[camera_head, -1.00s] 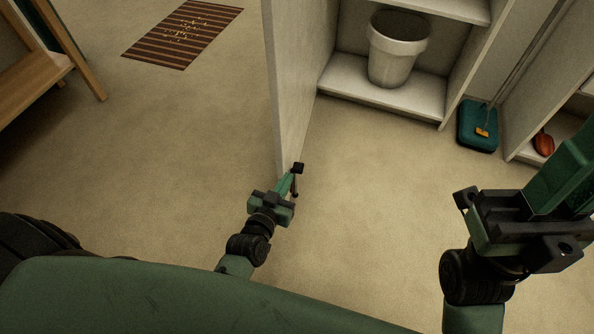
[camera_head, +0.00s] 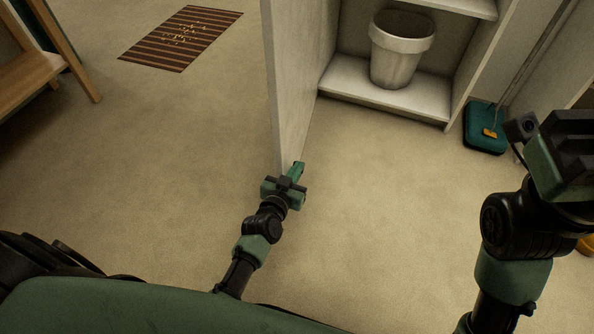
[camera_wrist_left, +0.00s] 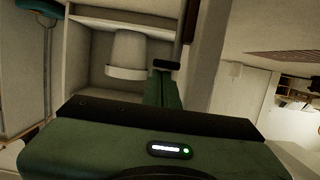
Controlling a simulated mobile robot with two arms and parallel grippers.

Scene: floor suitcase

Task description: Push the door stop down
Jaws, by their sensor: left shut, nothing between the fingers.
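The white door (camera_head: 290,80) stands edge-on in the middle of the head view. My left gripper (camera_head: 298,168) is shut and empty at the door's near lower end. The door stop is hidden behind this gripper in the head view. In the left wrist view, which is upside down, a dark block (camera_wrist_left: 166,65) with a grey rod looks to be the door stop. It lies right at the tips of the shut green fingers (camera_wrist_left: 162,82); contact cannot be told. My right gripper (camera_head: 578,150) is at the right edge, its fingers not clearly visible.
A white cabinet (camera_head: 385,108) holds a white bucket (camera_head: 398,50). A teal dustpan (camera_head: 485,128) lies on the floor to its right. A striped mat (camera_head: 180,38) and a wooden piece of furniture (camera_head: 40,75) are at the left. The floor around the door is clear.

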